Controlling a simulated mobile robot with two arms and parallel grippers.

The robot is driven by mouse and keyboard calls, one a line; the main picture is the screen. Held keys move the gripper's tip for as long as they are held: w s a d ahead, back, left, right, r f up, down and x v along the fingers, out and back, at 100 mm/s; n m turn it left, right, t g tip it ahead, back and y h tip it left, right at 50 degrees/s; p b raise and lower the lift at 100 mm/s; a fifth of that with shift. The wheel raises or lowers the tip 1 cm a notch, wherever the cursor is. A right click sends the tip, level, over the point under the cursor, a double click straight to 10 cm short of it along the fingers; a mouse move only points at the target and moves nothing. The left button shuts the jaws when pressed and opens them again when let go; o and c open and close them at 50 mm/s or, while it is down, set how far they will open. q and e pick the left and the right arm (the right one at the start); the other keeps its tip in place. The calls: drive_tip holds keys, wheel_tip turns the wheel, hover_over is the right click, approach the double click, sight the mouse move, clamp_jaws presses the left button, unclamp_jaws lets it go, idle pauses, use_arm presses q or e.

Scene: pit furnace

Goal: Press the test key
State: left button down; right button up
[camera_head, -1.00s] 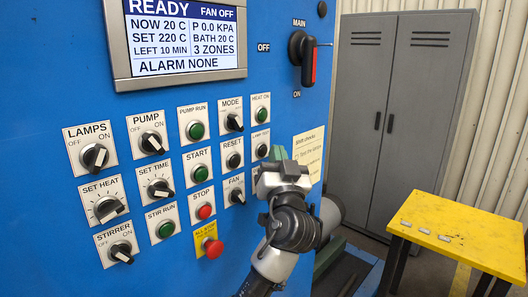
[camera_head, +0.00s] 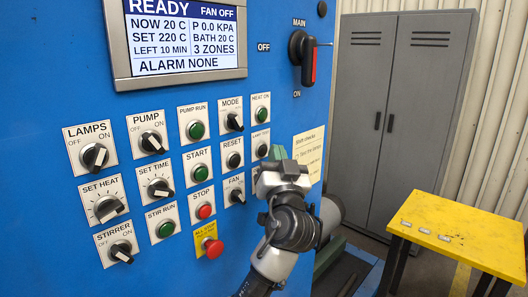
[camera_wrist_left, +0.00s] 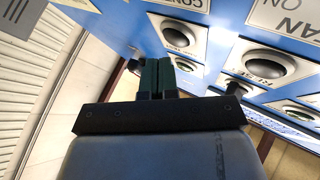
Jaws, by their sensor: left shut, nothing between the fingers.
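The lamp test key (camera_head: 262,150) is a round dark button on a white plate at the right of the blue panel, below the HEAT ON button. In the left wrist view the shut fingers (camera_wrist_left: 166,64) point toward the panel. I cannot tell whether they touch it. My right gripper is not in view.
The RESET button (camera_head: 233,160) and FAN knob (camera_head: 236,196) are close by. A red stop button (camera_head: 213,248) sits lower. A paper note (camera_head: 309,153) is right of the gripper. A yellow table (camera_head: 445,228) and grey cabinet (camera_head: 400,110) stand to the right.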

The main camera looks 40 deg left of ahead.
use_arm(q)
drive_tip(key=shift+a, duration=0.35)
drive_tip(key=shift+a+b, duration=0.35)
drive_tip(key=shift+a, duration=0.05)
idle(0.6)
drive_tip(key=shift+d, duration=0.1)
drive_tip(key=shift+d+b, duration=0.35)
drive_tip(key=shift+d, duration=0.35)
drive_tip(key=shift+d, duration=0.1)
drive_tip(key=shift+s+d+b, duration=0.15)
drive_tip(key=shift+d+b, duration=0.3)
drive_tip(key=shift+d, duration=0.75)
drive_tip(key=shift+s+d+b, duration=0.1)
drive_tip(key=shift+d+b, duration=0.3)
drive_tip(key=shift+d, duration=0.8)
